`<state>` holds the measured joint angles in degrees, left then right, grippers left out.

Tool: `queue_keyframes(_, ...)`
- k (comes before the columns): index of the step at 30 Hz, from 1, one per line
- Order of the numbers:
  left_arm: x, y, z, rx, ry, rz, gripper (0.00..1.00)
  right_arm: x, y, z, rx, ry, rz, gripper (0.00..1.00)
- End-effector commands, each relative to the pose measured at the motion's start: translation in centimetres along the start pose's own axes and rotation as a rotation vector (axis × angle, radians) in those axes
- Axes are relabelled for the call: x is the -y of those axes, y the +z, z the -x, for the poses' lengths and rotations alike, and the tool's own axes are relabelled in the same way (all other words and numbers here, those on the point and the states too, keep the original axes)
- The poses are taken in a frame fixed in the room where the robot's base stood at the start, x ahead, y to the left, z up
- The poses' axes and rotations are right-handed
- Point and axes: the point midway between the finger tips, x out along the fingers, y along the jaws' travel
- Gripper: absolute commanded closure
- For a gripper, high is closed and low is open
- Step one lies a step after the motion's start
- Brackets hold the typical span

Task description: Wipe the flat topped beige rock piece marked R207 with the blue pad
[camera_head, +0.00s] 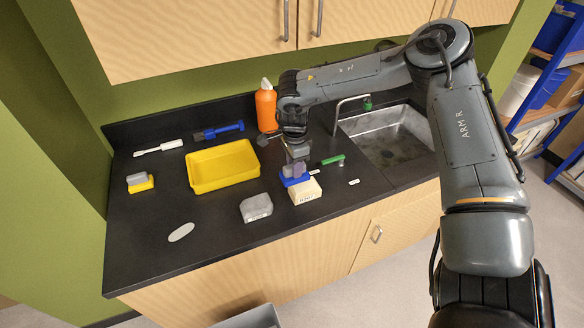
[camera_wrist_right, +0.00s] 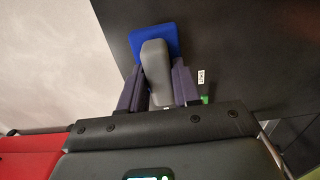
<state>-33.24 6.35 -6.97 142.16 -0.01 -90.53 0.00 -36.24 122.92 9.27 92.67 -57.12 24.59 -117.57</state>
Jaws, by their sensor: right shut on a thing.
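The beige rock piece (camera_head: 307,195) with dark lettering on its front stands near the counter's front edge in the head view. The lettering is too small to read surely. My right gripper (camera_head: 293,165) points down, shut on the grey handle of the blue pad (camera_head: 291,181). The pad is at the rock's top, over its back left part; I cannot tell whether it touches. In the right wrist view the blue pad (camera_wrist_right: 152,37) shows beyond its grey handle, between the fingers of the right gripper (camera_wrist_right: 157,80). The rock is hidden there. My left gripper is not in view.
A grey rock (camera_head: 256,208) sits just left of the beige one. A yellow tray (camera_head: 190,172), a yellow pad (camera_head: 141,186) and a pale oval disc (camera_head: 181,232) lie further left. A green-handled tool (camera_head: 333,160), orange bottle (camera_head: 266,110) and sink (camera_head: 392,138) are behind.

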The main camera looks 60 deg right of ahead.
Motion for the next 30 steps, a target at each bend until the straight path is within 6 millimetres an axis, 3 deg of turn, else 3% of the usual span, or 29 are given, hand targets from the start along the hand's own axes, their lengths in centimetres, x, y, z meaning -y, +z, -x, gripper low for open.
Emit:
queue_keyframes(1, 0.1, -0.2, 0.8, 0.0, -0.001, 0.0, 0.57, 0.0, -0.1, 0.9, 0.001, -0.002, -0.001, 0.97)
queue_keyframes(11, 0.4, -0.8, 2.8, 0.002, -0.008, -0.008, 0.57, -0.1, -0.7, 3.6, 0.001, -0.001, -0.01, 0.97)
queue_keyframes(24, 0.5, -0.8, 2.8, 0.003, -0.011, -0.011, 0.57, -0.1, -0.8, 3.6, 0.0, -0.001, -0.015, 0.97)
queue_keyframes(30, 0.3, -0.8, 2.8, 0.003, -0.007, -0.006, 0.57, -0.1, -0.8, 3.6, 0.0, -0.001, -0.104, 0.97)
